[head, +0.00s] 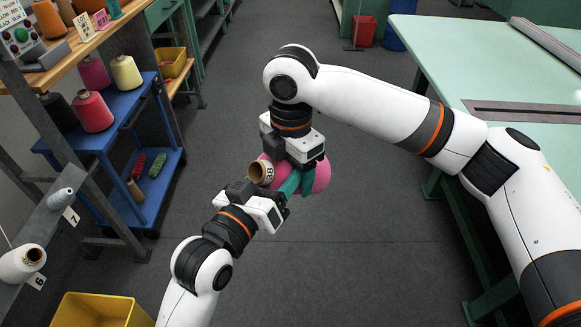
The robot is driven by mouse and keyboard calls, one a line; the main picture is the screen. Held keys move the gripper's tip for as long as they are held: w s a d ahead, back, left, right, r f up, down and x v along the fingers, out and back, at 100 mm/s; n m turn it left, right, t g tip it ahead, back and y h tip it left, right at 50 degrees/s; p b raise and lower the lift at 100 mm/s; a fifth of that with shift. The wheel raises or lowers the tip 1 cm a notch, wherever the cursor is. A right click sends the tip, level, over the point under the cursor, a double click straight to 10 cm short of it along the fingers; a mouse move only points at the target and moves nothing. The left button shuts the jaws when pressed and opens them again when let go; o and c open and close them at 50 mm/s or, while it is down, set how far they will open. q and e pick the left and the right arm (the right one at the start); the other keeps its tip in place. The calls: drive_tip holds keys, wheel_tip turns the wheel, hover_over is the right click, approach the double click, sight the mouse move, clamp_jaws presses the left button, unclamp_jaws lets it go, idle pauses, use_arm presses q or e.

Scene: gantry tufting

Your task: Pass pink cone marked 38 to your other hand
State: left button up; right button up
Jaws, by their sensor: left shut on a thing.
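The pink cone marked 38 (321,177) is held in mid-air between my two hands, lying on its side. Its brown tube end with the 38 tag points left and its wide pink end points right. My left gripper (292,184) reaches up from the lower left and is shut on the cone, with teal fingers across it. My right gripper (304,168) comes down from above at the cone. Its fingers are largely hidden among the cone and the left fingers, so I cannot tell whether they grip it.
A blue cart (105,142) at left carries pink, cream and black cones. A wooden shelf (75,48) stands above it. A yellow bin (98,311) is at lower left. A pale green table (450,65) is at right. The grey floor between is clear.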

use_arm(q)
drive_tip(key=shift+s+d, duration=0.1)
use_arm(e)
drive_tip(key=o, duration=1.1)
drive_tip(key=shift+c, duration=0.2)
drive_tip(key=shift+r, duration=0.1)
use_arm(q)
drive_tip(key=shift+r, duration=0.1)
use_arm(e)
wheel_tip(320, 180, up, 12)
drive_tip(key=shift+f, duration=0.1)
drive_tip(key=shift+w, duration=0.45)
drive_tip(key=w, duration=0.5)
use_arm(q)
drive_tip(key=w, duration=0.7)
use_arm(e)
drive_tip(key=f, duration=1.1)
drive_tip(key=shift+w+d+f, duration=0.1)
drive_tip(key=shift+d+f, duration=0.2)
drive_tip(key=shift+d, duration=0.05)
